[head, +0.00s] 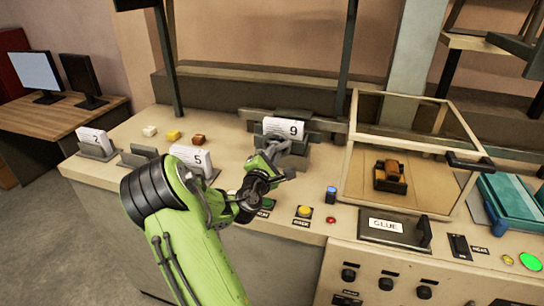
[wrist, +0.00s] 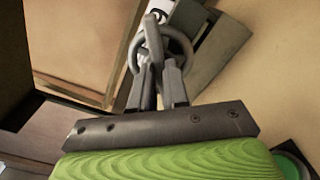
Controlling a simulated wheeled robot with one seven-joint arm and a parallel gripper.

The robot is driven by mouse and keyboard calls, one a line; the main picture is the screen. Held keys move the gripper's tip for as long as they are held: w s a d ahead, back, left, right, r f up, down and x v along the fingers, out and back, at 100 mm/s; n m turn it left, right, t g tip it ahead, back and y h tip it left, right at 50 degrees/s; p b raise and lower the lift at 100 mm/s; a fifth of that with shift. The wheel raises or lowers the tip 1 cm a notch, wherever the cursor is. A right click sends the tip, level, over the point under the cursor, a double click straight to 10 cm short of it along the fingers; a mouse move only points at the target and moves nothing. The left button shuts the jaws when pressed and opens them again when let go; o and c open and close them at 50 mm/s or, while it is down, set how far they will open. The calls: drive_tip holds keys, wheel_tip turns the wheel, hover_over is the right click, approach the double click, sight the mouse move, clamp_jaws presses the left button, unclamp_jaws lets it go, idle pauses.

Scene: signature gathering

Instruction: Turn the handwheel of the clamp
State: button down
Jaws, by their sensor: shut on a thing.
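The clamp (head: 311,136) is a dark grey device at the back middle of the bench in the head view, with a white card marked 9 (head: 283,128) held upright in it. Its grey handwheel (wrist: 189,46) is a ring at the top middle of the wrist view. My gripper (head: 272,152) reaches it from the front. The two fingers (wrist: 158,66) are closed together on the handwheel's rim. The gripper and arm partly hide the clamp's front in the head view.
Cards in holders marked 2 (head: 94,140) and 5 (head: 195,158) stand to the left. A glass-sided box (head: 405,205) stands close on the right. Buttons, including a yellow one (head: 304,211), and a GLUE plate (head: 386,226) lie along the front.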

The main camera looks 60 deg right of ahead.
drive_tip(key=m+b, duration=0.9)
drive_tip(key=m, duration=0.1)
drive_tip(key=f+m+b, duration=0.1)
drive_tip(key=m+b, duration=0.4)
drive_tip(key=shift+m+b, duration=0.3)
drive_tip(key=shift+b, duration=0.05)
drive_tip(key=shift+r, duration=0.1)
drive_tip(key=c, duration=1.1)
unclamp_jaws()
